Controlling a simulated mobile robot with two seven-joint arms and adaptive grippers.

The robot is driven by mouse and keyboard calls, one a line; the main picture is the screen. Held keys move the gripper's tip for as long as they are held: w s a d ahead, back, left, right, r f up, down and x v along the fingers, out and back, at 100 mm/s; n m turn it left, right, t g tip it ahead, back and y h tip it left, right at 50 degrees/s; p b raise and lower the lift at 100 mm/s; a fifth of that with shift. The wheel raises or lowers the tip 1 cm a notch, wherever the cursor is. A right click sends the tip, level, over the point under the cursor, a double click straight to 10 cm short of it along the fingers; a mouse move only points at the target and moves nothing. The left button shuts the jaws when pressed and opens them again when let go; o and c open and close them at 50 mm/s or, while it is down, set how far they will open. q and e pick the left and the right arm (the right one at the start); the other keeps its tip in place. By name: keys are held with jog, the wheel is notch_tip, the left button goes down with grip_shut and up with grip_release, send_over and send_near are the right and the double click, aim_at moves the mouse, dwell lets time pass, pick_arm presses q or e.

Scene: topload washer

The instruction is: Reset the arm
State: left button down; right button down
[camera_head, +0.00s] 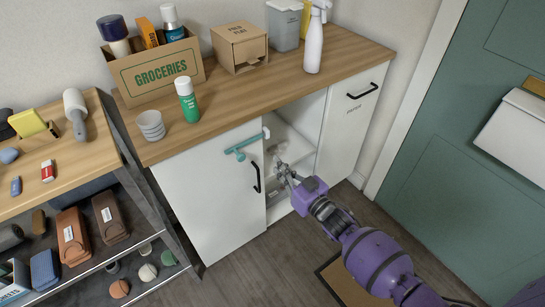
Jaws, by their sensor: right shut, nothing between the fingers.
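My right arm (380,262) is purple and reaches in from the lower right. Its gripper (283,170) is shut and empty, at the front of the open middle compartment of the white cabinet (205,200). It is right of the left door's black handle (257,177), apart from it as far as I can tell. The gripper's tips are small and partly lost against the pale shelves. My left gripper is not in view.
The wooden counter (235,100) holds a groceries box (160,70), a cardboard box (240,45), a spray bottle (314,40), a green-and-white can (187,100) and stacked bowls (151,125). A shelf unit (75,165) with small items stands left. A green door (450,150) is right.

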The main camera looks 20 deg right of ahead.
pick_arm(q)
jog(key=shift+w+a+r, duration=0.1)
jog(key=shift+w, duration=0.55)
pick_arm(e)
jog(key=v, duration=0.5)
jog(key=shift+s+f, duration=0.15)
jog(key=shift+s, duration=0.2)
